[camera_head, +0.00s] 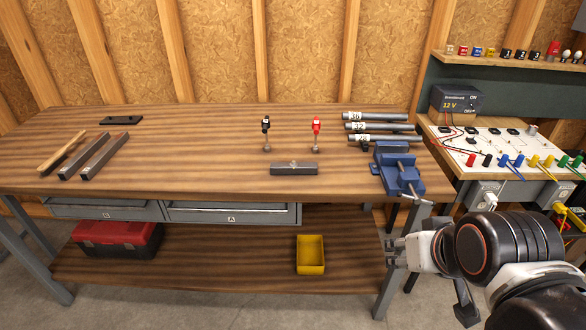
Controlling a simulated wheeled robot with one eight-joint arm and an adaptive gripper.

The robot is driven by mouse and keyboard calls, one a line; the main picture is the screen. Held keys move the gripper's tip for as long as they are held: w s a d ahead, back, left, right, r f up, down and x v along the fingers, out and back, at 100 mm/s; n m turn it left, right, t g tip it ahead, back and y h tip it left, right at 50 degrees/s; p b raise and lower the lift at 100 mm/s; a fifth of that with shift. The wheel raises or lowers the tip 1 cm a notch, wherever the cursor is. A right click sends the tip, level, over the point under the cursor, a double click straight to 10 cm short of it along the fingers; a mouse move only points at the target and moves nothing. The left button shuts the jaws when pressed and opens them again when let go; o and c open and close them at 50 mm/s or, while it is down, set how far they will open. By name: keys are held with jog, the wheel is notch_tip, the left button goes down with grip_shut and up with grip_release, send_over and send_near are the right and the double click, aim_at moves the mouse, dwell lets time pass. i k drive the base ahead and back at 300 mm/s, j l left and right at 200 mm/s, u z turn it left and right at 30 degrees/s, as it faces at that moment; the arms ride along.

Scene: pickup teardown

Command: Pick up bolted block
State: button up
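A small grey metal block (294,168) lies on the wooden workbench near its front edge, right of the middle. A small raised detail shows on its top, perhaps a bolt, too small to be sure. My gripper (391,253) is at the lower right, in front of the bench and below the bench top. It points left and is well apart from the block. Its fingers are small and partly merge with the bench leg behind, so their opening is unclear. Nothing is seen held in it.
A blue vise (398,170) stands at the workbench's (215,150) right front corner, between my arm and the block. Black (266,130) and red (316,130) upright tools stand behind the block. Labelled pipes (380,127) lie at right, grey bars (100,157) at left. The middle bench top is clear.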

aim_at(276, 167)
jog(key=i+l+u, duration=0.1)
jog(key=u, duration=0.55)
jog(key=i+l+u, duration=0.2)
jog(key=l, duration=0.4)
jog(key=l+u, duration=0.2)
jog(key=l, duration=0.4)
jog(key=i+l+u, duration=0.2)
jog(key=l, duration=0.45)
jog(key=k+l, duration=0.1)
jog(key=l, duration=0.35)
